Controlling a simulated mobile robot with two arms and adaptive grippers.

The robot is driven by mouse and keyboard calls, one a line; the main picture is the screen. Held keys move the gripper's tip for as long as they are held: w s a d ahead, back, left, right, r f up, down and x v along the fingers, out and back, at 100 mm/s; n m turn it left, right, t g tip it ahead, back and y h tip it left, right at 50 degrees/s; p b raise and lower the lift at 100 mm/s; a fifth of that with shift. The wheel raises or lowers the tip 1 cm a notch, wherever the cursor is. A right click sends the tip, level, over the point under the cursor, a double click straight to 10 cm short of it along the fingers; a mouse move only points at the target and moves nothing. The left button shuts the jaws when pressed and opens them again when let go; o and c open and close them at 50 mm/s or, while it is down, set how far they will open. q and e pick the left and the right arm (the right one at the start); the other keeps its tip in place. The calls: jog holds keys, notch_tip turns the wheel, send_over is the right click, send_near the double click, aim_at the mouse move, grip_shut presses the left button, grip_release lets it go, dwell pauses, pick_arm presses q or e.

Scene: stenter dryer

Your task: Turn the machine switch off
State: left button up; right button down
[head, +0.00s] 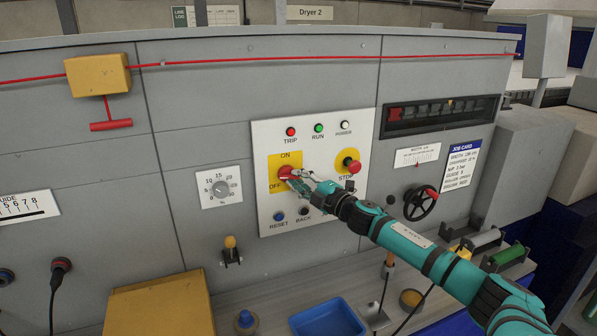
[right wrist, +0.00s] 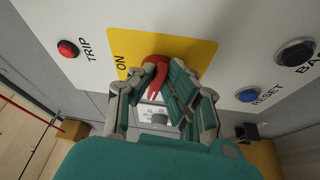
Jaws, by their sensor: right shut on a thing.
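The machine switch (head: 287,172) is a red rotary handle on a yellow plate (head: 279,160) marked ON above and OFF at the lower left. My right gripper (head: 299,182) reaches in from the right, at the switch. In the right wrist view, the red handle (right wrist: 158,72) stands out from the yellow plate (right wrist: 190,49) between the fingers of my right gripper (right wrist: 160,88), which are shut on it. The fingers partly cover the handle, so I cannot tell exactly which mark it points to. My left gripper is in neither view.
A red STOP button (head: 351,165) on a yellow plate sits just right of the switch. RESET (head: 279,216) and BACK buttons lie below, TRIP (head: 291,132) and RUN lamps above. A handwheel (head: 420,203) is farther right. A blue tray (head: 328,318) lies on the ledge below.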

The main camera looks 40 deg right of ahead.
jog(key=shift+r+n+g+p, duration=0.2)
jog(key=shift+n+g+p, duration=0.2)
jog(key=shift+n+p, duration=0.7)
jog(key=c, duration=1.4)
grip_release()
jog(key=shift+o, duration=0.2)
jog(key=s+d, duration=0.1)
jog(key=s, duration=1.1)
jog(key=shift+d, duration=0.4)
jog(key=shift+f, duration=0.1)
